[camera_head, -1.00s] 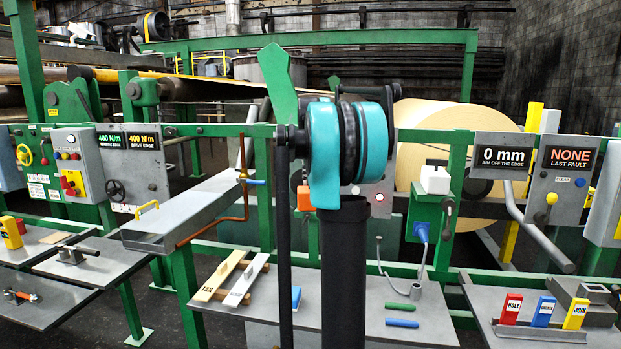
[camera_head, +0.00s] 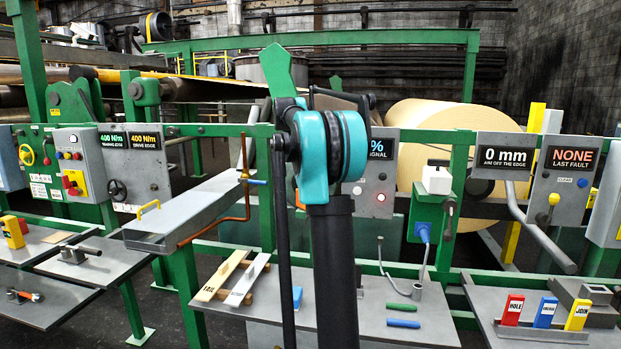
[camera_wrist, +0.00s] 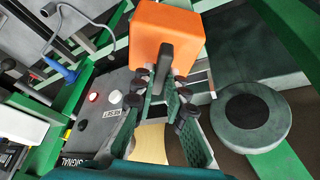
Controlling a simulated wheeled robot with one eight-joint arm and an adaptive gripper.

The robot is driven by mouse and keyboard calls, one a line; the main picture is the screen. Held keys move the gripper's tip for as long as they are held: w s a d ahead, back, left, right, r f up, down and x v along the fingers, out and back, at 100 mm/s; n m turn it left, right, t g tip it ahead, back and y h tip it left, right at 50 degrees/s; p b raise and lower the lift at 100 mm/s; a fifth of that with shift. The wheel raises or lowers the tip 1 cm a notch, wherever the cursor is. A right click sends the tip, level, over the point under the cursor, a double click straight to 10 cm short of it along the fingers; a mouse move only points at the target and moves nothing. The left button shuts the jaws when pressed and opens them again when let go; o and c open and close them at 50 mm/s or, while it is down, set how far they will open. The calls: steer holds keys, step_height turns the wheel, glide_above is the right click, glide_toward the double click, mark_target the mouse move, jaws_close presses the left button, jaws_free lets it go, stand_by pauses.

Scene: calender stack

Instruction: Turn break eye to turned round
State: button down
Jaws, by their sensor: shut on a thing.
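The break eye (camera_wrist: 168,32) is an orange box at the top middle of the wrist view, with a dark grey tab on its near face. My gripper (camera_wrist: 166,84) has its ribbed green fingers shut on this tab; the box sits just beyond the fingertips, tilted in the picture. In the head view only a sliver of the orange box (camera_head: 299,199) shows beside my arm, and my gripper is hidden behind the arm. The grey signal panel (camera_head: 383,165) is partly covered by my arm; "%" and "SIGNAL" show, but not the number.
The panel's lit red button (camera_wrist: 93,97) and white reset button (camera_wrist: 115,97) lie left of my fingers. A round grey-green disc (camera_wrist: 250,118) is to the right. A green bracket with a white box (camera_head: 436,180) stands right of the panel. Bench tools (camera_head: 402,323) lie below.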

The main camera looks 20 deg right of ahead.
steer(key=m+g, duration=0.1)
steer(key=m, duration=0.1)
steer(key=m+g, duration=0.1)
steer(key=m, duration=0.2)
steer(key=shift+w+m, duration=0.2)
steer(key=shift+m, duration=0.1)
steer(key=shift+m+g+y, duration=0.4)
steer(key=shift+m+g, duration=0.5)
steer(key=shift+m, duration=1.3)
steer(key=c, duration=1.5)
jaws_free()
steer(key=shift+c, duration=0.2)
steer(key=shift+w, duration=0.1)
steer(key=v, duration=0.7)
steer(key=shift+r, duration=0.2)
steer(key=shift+a, duration=0.15)
